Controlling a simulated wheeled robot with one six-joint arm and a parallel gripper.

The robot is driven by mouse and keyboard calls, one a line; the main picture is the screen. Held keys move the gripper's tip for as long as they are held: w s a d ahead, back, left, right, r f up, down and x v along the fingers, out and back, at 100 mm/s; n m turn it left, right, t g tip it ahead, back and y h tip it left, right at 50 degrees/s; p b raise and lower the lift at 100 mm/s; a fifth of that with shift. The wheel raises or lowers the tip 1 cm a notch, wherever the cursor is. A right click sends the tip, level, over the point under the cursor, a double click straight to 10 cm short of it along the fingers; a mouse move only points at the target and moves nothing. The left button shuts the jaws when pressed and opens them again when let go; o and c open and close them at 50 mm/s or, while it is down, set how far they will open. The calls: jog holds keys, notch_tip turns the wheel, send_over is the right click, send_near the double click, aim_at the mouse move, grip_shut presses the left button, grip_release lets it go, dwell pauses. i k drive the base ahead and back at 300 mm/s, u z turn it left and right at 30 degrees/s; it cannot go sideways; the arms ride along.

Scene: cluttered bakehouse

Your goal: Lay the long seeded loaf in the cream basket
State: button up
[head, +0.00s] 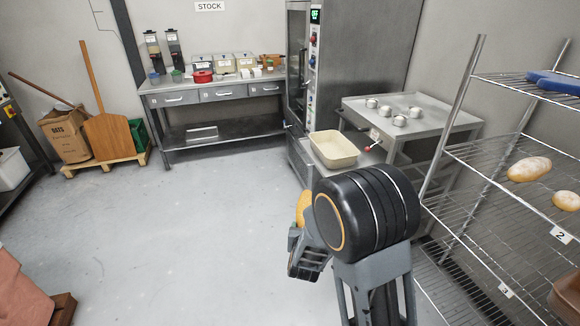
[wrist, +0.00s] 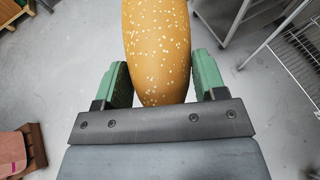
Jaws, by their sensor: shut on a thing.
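The long seeded loaf (wrist: 157,45) is golden brown with pale seeds. In the wrist view it sits between the green pads of my gripper (wrist: 162,82), which is shut on it. Its far end runs out of the top of that view. In the head view only a small part of the loaf (head: 303,207) shows, and my arm hides the rest. The cream basket (head: 334,158) stands on a low metal surface beside the oven, beyond my gripper. I see nothing in the part of the basket that shows.
A steel table (head: 440,112) with several small metal tins is right of the basket. A wire rack (head: 480,165) with loaves stands close on the right. A steel bench (head: 215,92) is at the back.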

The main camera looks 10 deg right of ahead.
aim_at(330, 153)
jog(key=u, duration=0.5)
jog(key=k, duration=0.7)
jog(key=u, duration=0.7)
jog(key=i, duration=3.8)
jog(key=z, duration=1.2)
jog(key=i, duration=1.35)
jog(key=z, duration=1.1)
